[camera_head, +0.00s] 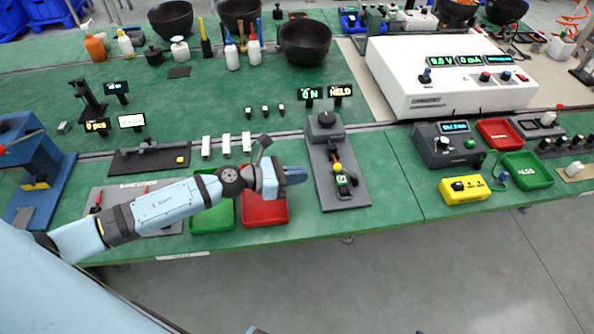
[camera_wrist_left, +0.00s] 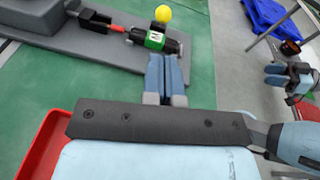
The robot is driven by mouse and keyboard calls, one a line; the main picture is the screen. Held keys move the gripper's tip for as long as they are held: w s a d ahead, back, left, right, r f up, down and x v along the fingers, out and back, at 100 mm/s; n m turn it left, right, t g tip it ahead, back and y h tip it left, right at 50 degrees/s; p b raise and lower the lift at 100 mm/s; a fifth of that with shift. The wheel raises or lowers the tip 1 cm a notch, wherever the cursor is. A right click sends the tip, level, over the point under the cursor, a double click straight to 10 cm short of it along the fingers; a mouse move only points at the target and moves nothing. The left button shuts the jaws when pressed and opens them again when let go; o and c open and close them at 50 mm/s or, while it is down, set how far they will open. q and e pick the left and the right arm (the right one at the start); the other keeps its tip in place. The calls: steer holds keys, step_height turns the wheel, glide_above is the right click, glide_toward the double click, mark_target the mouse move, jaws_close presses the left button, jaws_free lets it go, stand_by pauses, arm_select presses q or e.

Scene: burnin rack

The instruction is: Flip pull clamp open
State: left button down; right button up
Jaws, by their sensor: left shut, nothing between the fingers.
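The pull clamp (camera_head: 341,180) sits on a grey base plate (camera_head: 350,204) near the front edge of the green table. In the left wrist view the clamp (camera_wrist_left: 155,40) shows a black body with a green label, a red rod on its left and a yellow ball knob (camera_wrist_left: 163,14) on top. My left gripper (camera_head: 303,175) is shut and empty, to the left of the clamp in the head view. In the left wrist view its blue fingers (camera_wrist_left: 164,62) point at the green-labelled body, close to it. I cannot tell whether they touch.
A red tray (camera_head: 264,211) and a green tray (camera_head: 212,218) lie under and beside my left arm. A black dial block (camera_head: 325,126) stands at the back of the base plate. A yellow box (camera_head: 465,189) and a grey meter box (camera_head: 447,144) stand to the right. Bare table lies between.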

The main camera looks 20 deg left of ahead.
arm_select(q)
glide_toward(346, 172)
steer(key=p+x, duration=0.1)
steer(key=x, duration=0.3)
steer(key=shift+w+a+f, duration=0.1)
steer(key=shift+w+a, duration=0.1)
